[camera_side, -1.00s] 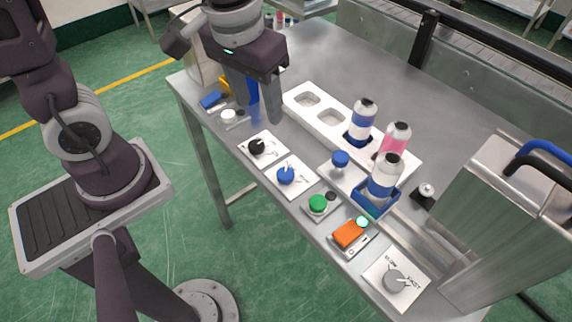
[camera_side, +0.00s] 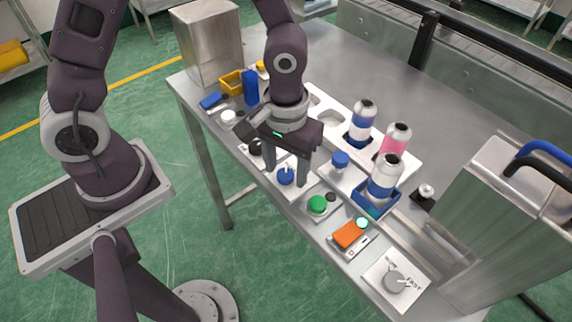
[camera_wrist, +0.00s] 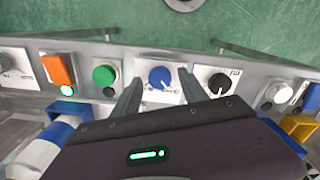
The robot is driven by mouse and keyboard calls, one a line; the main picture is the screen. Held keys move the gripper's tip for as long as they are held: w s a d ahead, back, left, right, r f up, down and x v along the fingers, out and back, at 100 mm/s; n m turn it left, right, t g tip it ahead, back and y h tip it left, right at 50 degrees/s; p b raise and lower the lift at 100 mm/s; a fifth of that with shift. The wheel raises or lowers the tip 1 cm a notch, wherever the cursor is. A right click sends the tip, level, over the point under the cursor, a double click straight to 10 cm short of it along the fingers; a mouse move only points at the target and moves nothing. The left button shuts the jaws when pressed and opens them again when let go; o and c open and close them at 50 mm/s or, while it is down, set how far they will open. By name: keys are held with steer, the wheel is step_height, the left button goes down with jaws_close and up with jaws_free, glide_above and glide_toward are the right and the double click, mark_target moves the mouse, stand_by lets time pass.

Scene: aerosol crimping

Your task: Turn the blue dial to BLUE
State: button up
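The blue dial (camera_side: 286,177) is a round blue knob with a white pointer line on a white plate (camera_side: 294,191). In the wrist view the blue dial (camera_wrist: 160,77) shows between my two fingers, with small marks on the plate below it. My gripper (camera_side: 285,176) is open, with one finger on each side of the dial. A gap shows on both sides of the knob in the wrist view (camera_wrist: 160,82). I cannot tell exactly how high the fingertips are. The plate's label is too small to read.
A black dial (camera_wrist: 218,82) sits beside the blue one. A green button (camera_side: 317,204) and an orange switch (camera_side: 348,234) stand on the other side. A white tray (camera_side: 412,157) with bottles lies behind. A grey dial (camera_side: 394,281) is near the front.

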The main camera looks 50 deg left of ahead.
jaws_close()
steer(key=m, duration=0.8)
steer(key=shift+m, duration=0.3)
steer(key=m, duration=0.4)
steer(key=shift+d, duration=0.1)
steer(key=shift+m, duration=2.8)
